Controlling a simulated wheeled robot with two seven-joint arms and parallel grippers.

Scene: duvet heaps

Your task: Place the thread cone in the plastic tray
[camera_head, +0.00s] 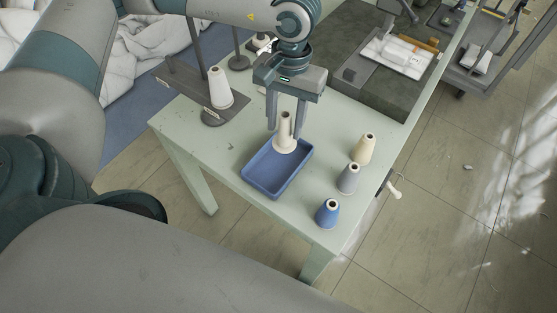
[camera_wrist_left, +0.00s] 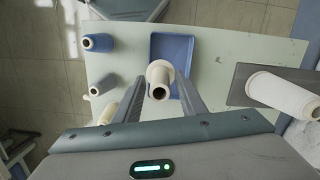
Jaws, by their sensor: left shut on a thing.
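My left gripper (camera_head: 284,131) points down over the table and is shut on a cream thread cone (camera_head: 284,145), which stands upright between its fingers. The cone also shows between the fingers in the left wrist view (camera_wrist_left: 160,75), seen from above. The blue plastic tray (camera_head: 263,186) lies under and in front of the cone on the table; it also shows in the left wrist view (camera_wrist_left: 172,44). The cone's base overlaps the tray's far part in the head view. I cannot tell whether it touches the tray floor. My right gripper is not in view.
A cream cone (camera_head: 363,149), a grey cone (camera_head: 348,179) and a blue cone (camera_head: 327,214) stand right of the tray on the pale green table (camera_head: 225,150). A large white cone (camera_head: 220,88) stands on a holder at left. A sewing machine bed (camera_head: 350,70) is behind.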

